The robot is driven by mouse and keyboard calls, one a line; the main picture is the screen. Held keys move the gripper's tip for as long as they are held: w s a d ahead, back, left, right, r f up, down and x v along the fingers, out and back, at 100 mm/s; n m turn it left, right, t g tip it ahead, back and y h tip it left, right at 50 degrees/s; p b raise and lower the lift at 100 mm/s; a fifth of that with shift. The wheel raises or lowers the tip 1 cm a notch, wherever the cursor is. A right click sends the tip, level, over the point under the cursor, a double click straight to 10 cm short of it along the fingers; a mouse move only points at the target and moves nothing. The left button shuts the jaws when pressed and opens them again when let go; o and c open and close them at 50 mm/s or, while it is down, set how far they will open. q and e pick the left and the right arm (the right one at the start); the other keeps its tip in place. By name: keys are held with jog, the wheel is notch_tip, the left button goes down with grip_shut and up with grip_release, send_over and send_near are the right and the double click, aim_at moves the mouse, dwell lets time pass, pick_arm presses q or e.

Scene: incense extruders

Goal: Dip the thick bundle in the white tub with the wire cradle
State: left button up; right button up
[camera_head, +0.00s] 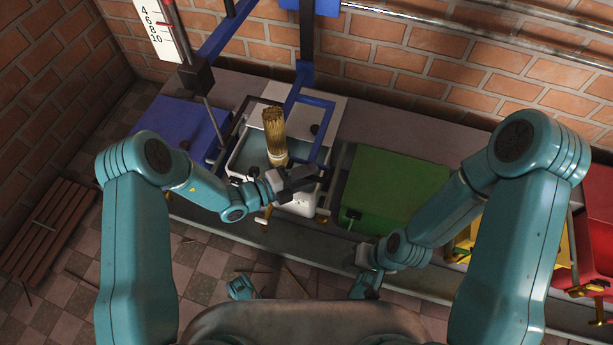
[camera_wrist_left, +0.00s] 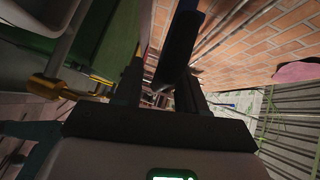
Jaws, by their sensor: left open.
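The white tub (camera_head: 299,205) stands left of centre in the head view, with bluish liquid showing inside. The thick tan bundle (camera_head: 273,128) stands nearly upright at the tub, with a paler band low on it. Its lower end is hard to see. A blue frame (camera_head: 329,130) reaches over the tub around the bundle; I cannot make out the wire cradle clearly. My left gripper (camera_head: 302,176) is open at the tub's near side, right of the bundle's lower end. In the left wrist view its dark fingers (camera_wrist_left: 160,85) are apart. My right gripper (camera_head: 364,257) is low, away from the tub; its fingers are unclear.
A blue lidded tub (camera_head: 180,125) stands left and a green one (camera_head: 395,190) right of the white tub. Yellow (camera_head: 566,235) and red (camera_head: 597,235) tubs stand farther right. A brick wall (camera_head: 440,75) closes the back. A wooden slatted rack (camera_head: 48,230) lies at left.

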pick_arm(q)
grip_shut()
jog(key=shift+r, duration=0.1)
notch_tip(320, 180, up, 15)
jog(key=p, duration=1.2)
jog(key=shift+p, duration=0.4)
grip_release()
